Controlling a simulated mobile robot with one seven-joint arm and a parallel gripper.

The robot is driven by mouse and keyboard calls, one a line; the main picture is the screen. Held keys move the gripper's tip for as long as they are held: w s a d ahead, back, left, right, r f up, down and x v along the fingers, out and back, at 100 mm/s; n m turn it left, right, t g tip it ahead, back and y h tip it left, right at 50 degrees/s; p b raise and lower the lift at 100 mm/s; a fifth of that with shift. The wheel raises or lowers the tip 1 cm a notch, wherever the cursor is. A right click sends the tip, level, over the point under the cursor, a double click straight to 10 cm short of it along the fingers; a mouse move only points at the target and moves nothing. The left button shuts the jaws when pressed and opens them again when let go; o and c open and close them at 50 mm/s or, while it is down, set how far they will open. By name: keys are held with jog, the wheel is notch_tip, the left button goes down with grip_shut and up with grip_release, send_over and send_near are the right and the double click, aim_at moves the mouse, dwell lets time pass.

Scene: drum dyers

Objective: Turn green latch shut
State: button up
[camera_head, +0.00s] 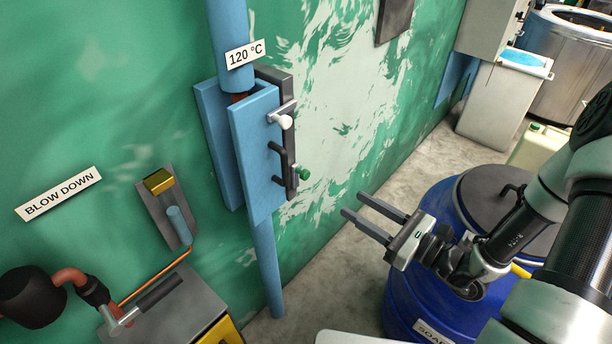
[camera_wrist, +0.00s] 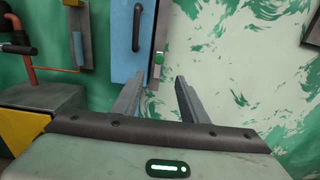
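The green latch (camera_head: 303,173) is a small green knob on the right edge of a blue wall-mounted cabinet door (camera_head: 255,150), below a white knob (camera_head: 285,121) and beside a black handle (camera_head: 278,160). In the wrist view the green latch (camera_wrist: 158,58) lies ahead, between and beyond my fingers. My gripper (camera_head: 362,204) is open and empty, right of and below the latch and apart from it. In the wrist view my gripper (camera_wrist: 160,85) shows two spread grey fingers. Whether the latch is engaged cannot be told.
A blue drum (camera_head: 430,285) with a dark lid stands under my arm. A grey box with yellow (camera_head: 180,310) and copper piping (camera_head: 70,277) are at lower left. A blue pipe (camera_head: 265,265) runs below the cabinet. The space between gripper and cabinet is clear.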

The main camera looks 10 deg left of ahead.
aim_at(308, 176)
jog(key=x, duration=1.6)
jog(key=shift+a+r+b, duration=0.1)
jog(key=shift+a+b, duration=0.2)
jog(key=shift+b, duration=0.05)
jog(key=shift+c, duration=0.5)
grip_shut()
